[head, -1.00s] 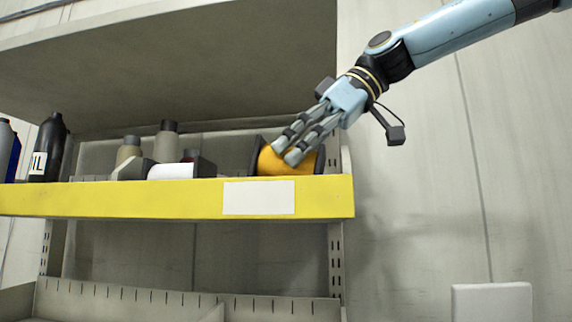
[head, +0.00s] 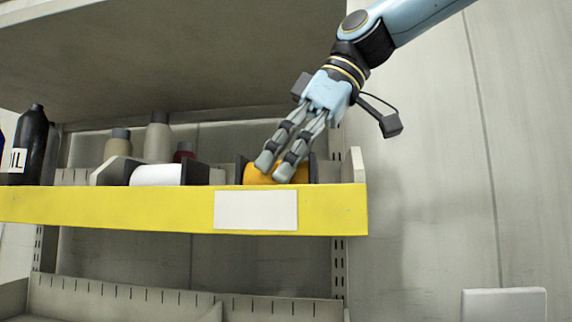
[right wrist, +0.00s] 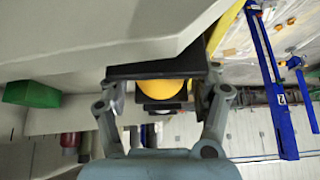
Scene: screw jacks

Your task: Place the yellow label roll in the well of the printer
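The yellow label roll (head: 253,173) sits on the shelf between two dark upright plates, behind the yellow front edge. It also shows in the right wrist view (right wrist: 162,92), between dark plates. My right gripper (head: 274,168) comes down from the upper right, its fingertips in front of the roll and hiding part of it. In the right wrist view its fingers (right wrist: 162,100) are spread apart, with the roll seen between them; I cannot tell whether they touch it. A dark-sided unit with a white roll (head: 157,175) stands to the left; I cannot tell whether it is the printer. My left gripper is not in view.
Bottles stand on the shelf: a black one (head: 30,150) at left, grey ones (head: 158,138) further right. A blank white label (head: 256,210) is on the yellow shelf edge (head: 110,207). A large grey panel (head: 180,55) overhangs the shelf. The wall at right is clear.

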